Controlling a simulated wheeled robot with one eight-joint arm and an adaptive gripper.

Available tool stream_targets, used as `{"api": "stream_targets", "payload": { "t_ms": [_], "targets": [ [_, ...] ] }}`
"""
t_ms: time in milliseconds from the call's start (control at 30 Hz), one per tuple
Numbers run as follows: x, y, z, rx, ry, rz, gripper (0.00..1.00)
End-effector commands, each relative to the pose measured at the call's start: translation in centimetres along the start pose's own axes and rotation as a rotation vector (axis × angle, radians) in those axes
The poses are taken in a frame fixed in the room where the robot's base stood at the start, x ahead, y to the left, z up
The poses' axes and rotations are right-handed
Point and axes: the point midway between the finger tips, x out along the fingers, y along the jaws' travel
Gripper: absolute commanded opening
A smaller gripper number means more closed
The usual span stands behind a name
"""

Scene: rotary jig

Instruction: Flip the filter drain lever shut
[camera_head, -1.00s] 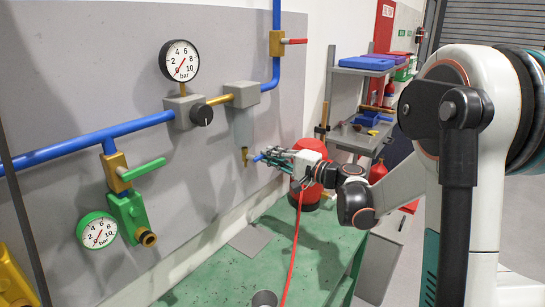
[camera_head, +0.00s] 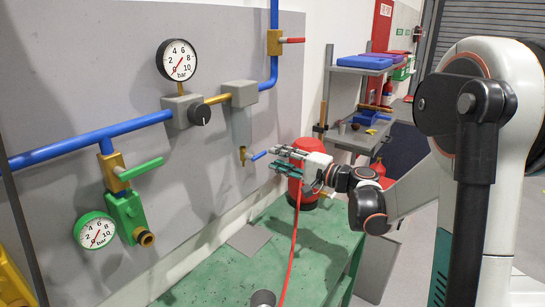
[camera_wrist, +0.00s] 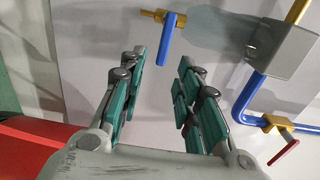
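The filter drain lever (camera_head: 259,155) is a small blue handle on a brass drain valve (camera_head: 242,155) below the grey filter bowl (camera_head: 242,126). It sticks out sideways to the right in the head view. In the wrist view, the lever (camera_wrist: 168,39) lies across the line of the brass valve (camera_wrist: 151,14). My gripper (camera_head: 277,159) is just right of the lever's free end in the head view. In the wrist view, my gripper (camera_wrist: 160,66) is open and empty, its teal-padded fingers spread apart with the lever ahead of the gap between them.
A red cylinder (camera_head: 307,188) stands behind my gripper, and a red hose (camera_head: 293,240) hangs down. Blue pipes (camera_head: 80,146), a gauge (camera_head: 177,60) and a green-handled valve (camera_head: 141,169) are on the panel. The green bench (camera_head: 205,284) is mostly clear.

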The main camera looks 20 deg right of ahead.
Motion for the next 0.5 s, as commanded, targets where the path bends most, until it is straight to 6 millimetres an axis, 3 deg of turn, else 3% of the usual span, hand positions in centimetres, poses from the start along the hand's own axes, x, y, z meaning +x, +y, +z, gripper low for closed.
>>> {"api": "stream_targets", "payload": {
  "t_ms": [200, 500],
  "targets": [
    [-4.7, 0.0, -0.1, 0.0, 0.004, 0.0, 0.31],
    [-8.1, 0.0, 0.0, 0.0, 0.001, 0.001, 0.31]
  ]
}}
